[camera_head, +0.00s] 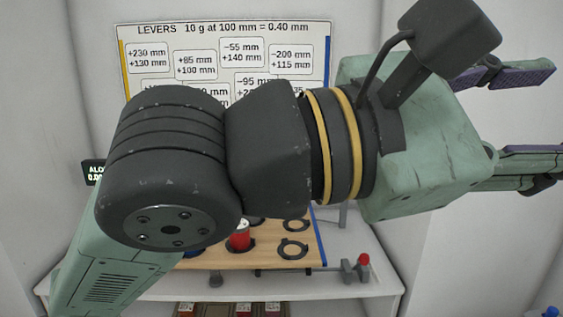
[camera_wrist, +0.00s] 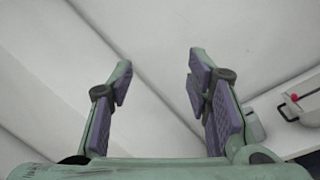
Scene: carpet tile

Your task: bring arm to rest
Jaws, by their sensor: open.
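My gripper (camera_head: 528,112) is at the right of the head view, at the end of my raised arm, which crosses the middle of the picture. Its two fingers are spread apart with nothing between them. In the wrist view my gripper (camera_wrist: 160,85) is also open and empty, its purple pads facing a bare pale wall. In the head view my arm hides much of the bench and part of the wall sign behind it.
A wooden board (camera_head: 225,260) with black rings and a red cylinder (camera_head: 240,237) rests on a white bench (camera_head: 350,287). A red-topped post (camera_head: 363,262) stands at its right. A sign (camera_head: 220,32) about levers is behind. Pale walls (camera_head: 535,220) lie near my gripper.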

